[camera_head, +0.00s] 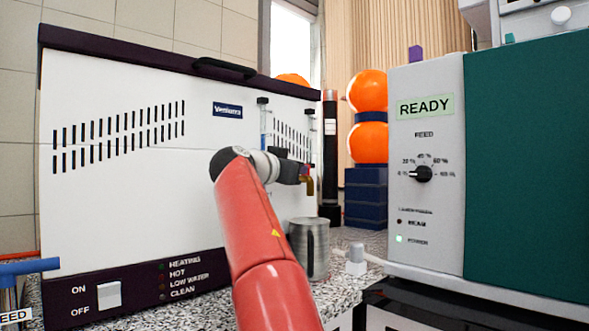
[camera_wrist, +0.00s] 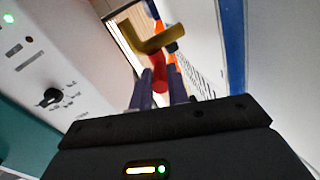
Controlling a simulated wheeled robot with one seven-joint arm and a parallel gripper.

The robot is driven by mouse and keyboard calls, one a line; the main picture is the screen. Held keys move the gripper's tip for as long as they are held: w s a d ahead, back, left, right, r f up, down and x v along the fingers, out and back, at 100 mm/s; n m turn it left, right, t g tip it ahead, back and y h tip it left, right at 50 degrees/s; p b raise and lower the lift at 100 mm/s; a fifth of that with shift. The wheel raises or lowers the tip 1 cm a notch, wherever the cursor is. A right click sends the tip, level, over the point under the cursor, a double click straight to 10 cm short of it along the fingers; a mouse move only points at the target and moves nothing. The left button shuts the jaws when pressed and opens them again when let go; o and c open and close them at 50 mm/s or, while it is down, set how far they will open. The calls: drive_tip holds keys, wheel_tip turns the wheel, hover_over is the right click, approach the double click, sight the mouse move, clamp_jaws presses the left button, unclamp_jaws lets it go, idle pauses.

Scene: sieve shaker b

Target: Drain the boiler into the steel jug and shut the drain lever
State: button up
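The boiler (camera_head: 130,215) is a white box with dark trim, at the left in the head view. Its brass drain spout (camera_head: 309,186) points down at its right front and also shows in the wrist view (camera_wrist: 155,42). The steel jug (camera_head: 310,250) stands upright on the counter, its mouth under the spout. My gripper (camera_head: 299,174) is at the tap. In the wrist view its fingers (camera_wrist: 160,82) are close together on either side of the red drain lever (camera_wrist: 158,74), seemingly touching it. The lever is hidden in the head view. The jug's inside and any flow cannot be seen.
A grey and green machine (camera_head: 425,225) reading READY stands close at the right. A small grey-white knobbed object (camera_head: 356,262) sits right of the jug. Orange balls (camera_head: 368,92) rest on blue stacks behind. A blue-handled item (camera_head: 30,267) is at the far left.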

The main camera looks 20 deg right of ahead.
drive_tip(key=o, duration=0.4)
drive_tip(key=shift+b+v, duration=1.35)
drive_tip(key=shift+v, duration=2.55)
drive_tip(key=shift+c, duration=0.3)
